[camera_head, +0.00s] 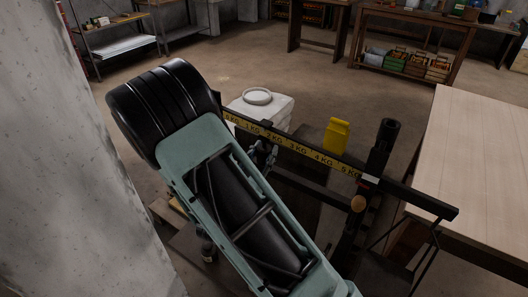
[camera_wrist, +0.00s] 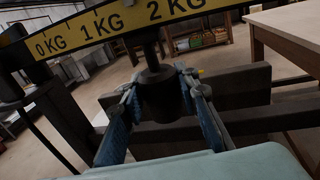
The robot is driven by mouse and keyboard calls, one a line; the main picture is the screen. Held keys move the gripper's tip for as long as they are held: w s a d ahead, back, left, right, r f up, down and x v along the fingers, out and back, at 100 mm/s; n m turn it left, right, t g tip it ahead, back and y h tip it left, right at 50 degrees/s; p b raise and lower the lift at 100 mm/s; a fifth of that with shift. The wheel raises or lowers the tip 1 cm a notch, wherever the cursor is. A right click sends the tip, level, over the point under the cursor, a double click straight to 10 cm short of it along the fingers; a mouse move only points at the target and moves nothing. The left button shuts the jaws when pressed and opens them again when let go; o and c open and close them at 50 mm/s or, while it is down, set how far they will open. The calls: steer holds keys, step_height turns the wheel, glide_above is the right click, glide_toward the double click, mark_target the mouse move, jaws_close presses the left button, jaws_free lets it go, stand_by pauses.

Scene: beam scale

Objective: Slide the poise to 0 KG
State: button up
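The scale beam carries a yellow strip (camera_head: 291,146) with marks from 0 KG to 5 KG. In the wrist view the strip (camera_wrist: 120,22) shows 0 KG at left, then 1 KG and 2 KG. The poise (camera_wrist: 161,97), a dark cylinder, hangs below the beam between the 1 KG and 2 KG labels. My gripper (camera_wrist: 160,90) has one finger on each side of the poise, and its fingertips are very near its sides. I cannot tell whether both fingers press on it. In the head view my gripper (camera_head: 263,155) is below the beam, partly behind my arm.
The beam's dark post (camera_head: 383,147) stands at its right. A white container (camera_head: 262,108) and a yellow object (camera_head: 337,135) are behind the beam. A wooden table (camera_head: 475,170) is at right, and a concrete pillar (camera_head: 70,150) is close at left. Open floor lies behind.

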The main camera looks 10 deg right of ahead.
jaws_close()
steer(key=w+a, duration=0.7)
steer(key=a, duration=0.1)
steer(key=shift+w+r+b, duration=0.3)
steer(key=shift+r+b, duration=0.05)
steer(key=shift+b, duration=0.05)
steer(key=o, duration=0.7)
jaws_free()
steer(key=shift+w, duration=0.1)
steer(key=shift+o, duration=0.2)
steer(key=shift+f, duration=0.1)
